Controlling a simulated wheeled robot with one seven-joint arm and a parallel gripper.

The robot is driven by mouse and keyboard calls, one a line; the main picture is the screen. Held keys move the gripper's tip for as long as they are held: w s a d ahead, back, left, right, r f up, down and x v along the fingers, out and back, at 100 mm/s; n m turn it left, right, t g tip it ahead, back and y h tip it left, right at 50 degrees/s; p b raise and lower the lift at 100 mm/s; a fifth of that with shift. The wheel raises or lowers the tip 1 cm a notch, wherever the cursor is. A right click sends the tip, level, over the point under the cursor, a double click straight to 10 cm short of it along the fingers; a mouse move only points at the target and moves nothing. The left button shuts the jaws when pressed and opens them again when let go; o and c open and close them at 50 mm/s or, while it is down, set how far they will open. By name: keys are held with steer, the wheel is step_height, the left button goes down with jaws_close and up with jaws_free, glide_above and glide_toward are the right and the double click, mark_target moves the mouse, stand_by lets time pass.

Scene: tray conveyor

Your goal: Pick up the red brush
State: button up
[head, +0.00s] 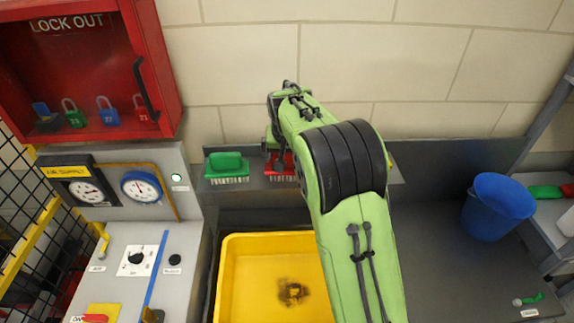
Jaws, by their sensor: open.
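The red brush (272,168) stands bristles down on the grey back ledge (220,184), right of a green brush (226,168). My arm hides its right side. My gripper (280,160) is at the far end of my green arm, which bends down over the ledge. A dark part of it overlaps the red brush in the picture. Most of the gripper is hidden behind the arm, and I cannot tell whether it touches the brush. The jaws are open, and the brush still rests on the ledge.
A yellow bin (228,280) with a dark stain inside lies below the ledge. A blue bucket (497,207) stands on the grey surface at right. A red lock-out cabinet (160,60) hangs at upper left above a gauge panel (110,155). A tiled wall closes the back.

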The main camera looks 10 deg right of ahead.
steer(key=shift+s+r, duration=0.1)
steer(key=shift+s, duration=0.05)
steer(key=shift+c, duration=1.4)
steer(key=c, duration=0.5)
steer(key=shift+o, duration=0.2)
step_height(320, 180, up, 10)
steer(key=shift+r+p, duration=0.1)
steer(key=shift+p, duration=0.45)
steer(key=o, duration=0.6)
steer(key=c, duration=0.4)
